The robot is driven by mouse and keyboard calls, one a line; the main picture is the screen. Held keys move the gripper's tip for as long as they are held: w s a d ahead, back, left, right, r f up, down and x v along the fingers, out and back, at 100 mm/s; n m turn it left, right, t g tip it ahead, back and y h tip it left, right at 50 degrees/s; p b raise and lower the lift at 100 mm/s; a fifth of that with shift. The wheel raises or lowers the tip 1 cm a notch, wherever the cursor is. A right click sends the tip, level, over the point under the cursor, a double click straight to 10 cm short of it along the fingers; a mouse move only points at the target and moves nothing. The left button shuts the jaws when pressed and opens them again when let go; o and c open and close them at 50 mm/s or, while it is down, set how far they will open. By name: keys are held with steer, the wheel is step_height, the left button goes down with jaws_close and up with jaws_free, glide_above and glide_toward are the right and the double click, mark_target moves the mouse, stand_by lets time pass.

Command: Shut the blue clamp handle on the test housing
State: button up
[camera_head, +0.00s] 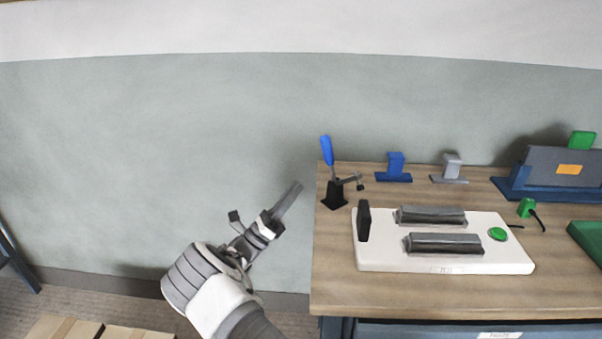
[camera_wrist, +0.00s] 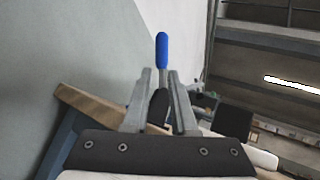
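The toggle clamp has a blue handle (camera_head: 327,151) standing nearly upright on a black base (camera_head: 335,195), at the bench's left end. Its grey clamp arm reaches right, with a small dark tip (camera_head: 360,183). Right in front of it lies a white plate (camera_head: 375,262) with a dark upright block and two grey bars; I cannot tell if this is the test housing. My gripper (camera_head: 297,187) is left of the clamp, off the bench edge, pointing up and right. In the wrist view, the blue handle (camera_wrist: 162,50) shows beyond and between the parted, empty fingers (camera_wrist: 160,72).
A blue bracket (camera_head: 396,165) and a grey bracket (camera_head: 452,168) stand behind the plate. A green button (camera_head: 497,234) is on the plate. A grey unit on a blue base (camera_head: 550,170) stands at back right. Open space lies left of the bench.

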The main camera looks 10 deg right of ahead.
mark_target(330, 161)
steer(key=r+m+y+p, duration=0.1)
steer(key=m, duration=0.1)
steer(key=r+m+y+p, duration=0.1)
steer(key=r+m+p, duration=0.1)
steer(key=a+r+m+g+y+p, duration=0.1)
steer(key=m+p, duration=0.1)
steer(key=m, duration=0.1)
steer(key=shift+w+r+y, duration=0.3)
steer(key=shift+w+y, duration=0.1)
jaws_close()
steer(key=a+r+m+y+p, duration=0.3)
steer(key=a+m+y+p, duration=0.25)
steer(key=m, duration=0.45)
steer(key=w+d+p, duration=0.2)
steer(key=w+d, duration=0.1)
steer(key=d, duration=0.8)
steer(key=shift+w+d+r+g, duration=0.25)
steer(key=shift+r+g, duration=0.05)
steer(key=shift+r, duration=0.1)
steer(key=shift+f+b, duration=0.1)
steer(key=shift+b, duration=0.3)
